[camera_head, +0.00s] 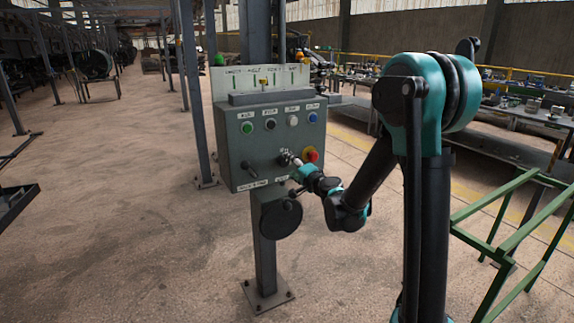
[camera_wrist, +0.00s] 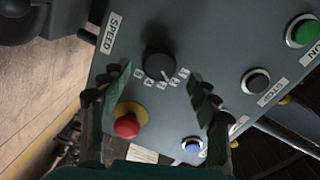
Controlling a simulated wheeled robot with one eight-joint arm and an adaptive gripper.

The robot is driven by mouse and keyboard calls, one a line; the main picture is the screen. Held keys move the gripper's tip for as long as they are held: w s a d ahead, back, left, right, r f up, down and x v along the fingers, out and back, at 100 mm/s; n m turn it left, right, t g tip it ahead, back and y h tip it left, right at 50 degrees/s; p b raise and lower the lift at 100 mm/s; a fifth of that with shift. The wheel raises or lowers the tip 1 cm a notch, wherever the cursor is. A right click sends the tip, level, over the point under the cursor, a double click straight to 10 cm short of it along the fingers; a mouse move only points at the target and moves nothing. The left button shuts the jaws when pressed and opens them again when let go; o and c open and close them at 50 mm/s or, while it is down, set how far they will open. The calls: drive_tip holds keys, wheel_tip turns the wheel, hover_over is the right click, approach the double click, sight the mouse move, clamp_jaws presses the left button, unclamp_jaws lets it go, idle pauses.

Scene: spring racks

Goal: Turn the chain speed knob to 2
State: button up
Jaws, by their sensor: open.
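The speed knob (camera_wrist: 159,67) is a round black knob on the grey panel in the wrist view, beside a "SPEED" label (camera_wrist: 111,33). A ring of printed scale digits curves along its side nearer my gripper. The digits are rotated and small, and I cannot tell which one the knob points to. My gripper (camera_wrist: 160,88) is open and empty, one finger to each side of the knob in the picture; contact does not show. In the head view my gripper (camera_head: 296,168) is close to the front of the control box (camera_head: 235,160), by the red button, and partly hides the knob.
A red emergency button (camera_wrist: 127,126) on a yellow base is close to the left finger. Blue (camera_wrist: 192,146), black (camera_wrist: 256,82) and green (camera_wrist: 303,30) buttons sit on the panel. A dark round part (camera_head: 280,217) hangs below the box. A green frame (camera_head: 515,220) stands at right.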

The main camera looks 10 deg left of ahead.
drive_tip(key=v, duration=0.8)
drive_tip(key=shift+s+d, duration=0.1)
drive_tip(key=shift+s, duration=0.1)
drive_tip(key=s+d+f+n+g+h, duration=0.2)
drive_tip(key=s+d+f, duration=0.4)
drive_tip(key=s, duration=0.3)
drive_tip(key=s+d+f+n+g+h, duration=0.3)
drive_tip(key=s+d+f, duration=0.3)
drive_tip(key=s+d, duration=0.3)
drive_tip(key=s+d+f+n+g+h, duration=0.3)
drive_tip(key=s+d+f+g+h, duration=0.1)
drive_tip(key=s, duration=0.6)
drive_tip(key=d+f+g, duration=0.1)
drive_tip(key=d+f, duration=0.1)
drive_tip(key=d, duration=0.1)
drive_tip(key=shift+d+h, duration=0.15)
drive_tip(key=shift+h, duration=0.15)
